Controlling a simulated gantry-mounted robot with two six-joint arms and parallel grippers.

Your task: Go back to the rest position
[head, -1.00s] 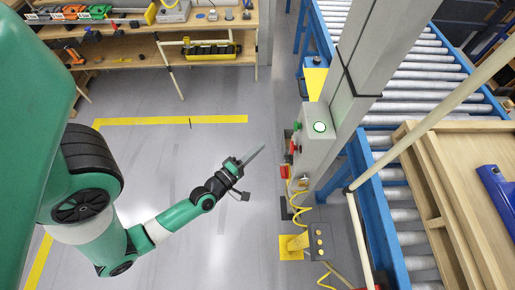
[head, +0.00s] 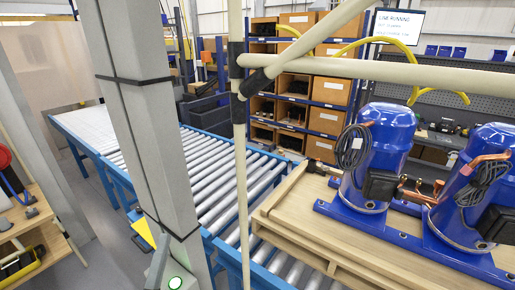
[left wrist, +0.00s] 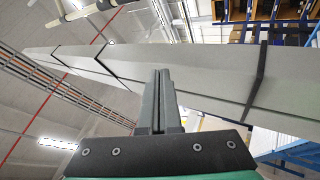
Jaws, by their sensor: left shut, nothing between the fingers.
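My left gripper (left wrist: 161,103) shows in the left wrist view, its two dark fingers pressed together with nothing between them. It points up toward a grey post, and the ceiling shows beyond. My right gripper is in neither view.
Cream pipes (head: 400,72) cross in front. A roller conveyor (head: 235,190) runs behind. Blue compressors (head: 378,160) stand on a wooden pallet (head: 300,220) at right.

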